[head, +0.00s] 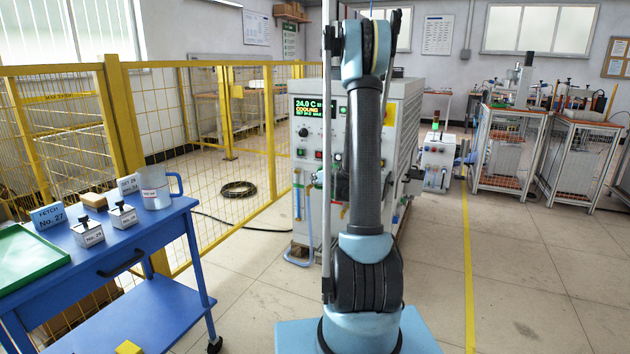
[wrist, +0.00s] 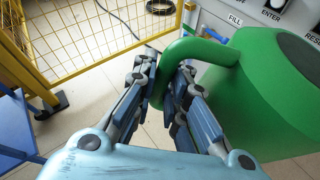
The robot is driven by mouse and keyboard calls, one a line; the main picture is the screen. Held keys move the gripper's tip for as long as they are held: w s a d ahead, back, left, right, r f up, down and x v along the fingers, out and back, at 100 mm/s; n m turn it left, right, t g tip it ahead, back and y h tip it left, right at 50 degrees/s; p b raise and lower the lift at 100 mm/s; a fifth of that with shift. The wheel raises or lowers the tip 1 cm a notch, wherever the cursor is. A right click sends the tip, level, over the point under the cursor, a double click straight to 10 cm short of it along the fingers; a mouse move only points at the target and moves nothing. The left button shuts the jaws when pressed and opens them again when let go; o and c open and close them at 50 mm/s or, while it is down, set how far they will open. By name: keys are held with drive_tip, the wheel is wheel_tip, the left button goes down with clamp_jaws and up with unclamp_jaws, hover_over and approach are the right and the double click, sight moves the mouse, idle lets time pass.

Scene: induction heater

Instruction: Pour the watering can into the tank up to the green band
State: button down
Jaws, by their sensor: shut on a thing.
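In the wrist view the green watering can (wrist: 262,85) fills the right side, with its dark round top partly cut off by the frame edge. My gripper (wrist: 167,68) is shut around the can's curved green handle (wrist: 190,48). The can's spout is out of view, and I cannot tell its tilt. In the head view the cooling machine (head: 308,165) stands behind my arm, its display (head: 314,107) reading 24.0 C and COOLING. A sight tube (head: 297,198) on its front shows blue; I cannot make out a green band. My arm hides the can and gripper there.
A FILL label (wrist: 235,20) and ENTER button show near the can. A blue cart (head: 150,237) at left carries a jug (head: 154,188), labelled blocks and a green tray (head: 25,258). Yellow fencing (head: 218,170) stands left of the machine.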

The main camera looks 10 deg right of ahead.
sight(327, 193)
drive_tip(key=d+f, duration=0.1)
drive_tip(key=f, duration=0.1)
drive_tip(key=d+f+n+y, duration=0.1)
drive_tip(key=d+f, duration=0.1)
drive_tip(key=d+f+n+g+y, duration=0.1)
drive_tip(key=f, duration=0.2)
drive_tip(key=shift+s+d, duration=0.1)
drive_tip(key=shift+d, duration=0.15)
drive_tip(key=s+d+f+n+g+y, duration=0.2)
drive_tip(key=s+d+f+n+y, duration=0.1)
drive_tip(key=f, duration=0.3)
drive_tip(key=shift+s+d+g+y, duration=0.3)
drive_tip(key=shift+s+d, duration=0.05)
drive_tip(key=shift+d, duration=0.55)
drive_tip(key=shift+r, duration=0.45)
drive_tip(key=shift+w+d+r+m+y, duration=0.15)
drive_tip(key=shift+r+m, duration=0.1)
drive_tip(key=shift+r, duration=0.6)
drive_tip(key=shift+w+d+r+m+y, duration=0.15)
drive_tip(key=shift+r+m, duration=0.1)
drive_tip(key=shift+r, duration=0.55)
idle(3.5)
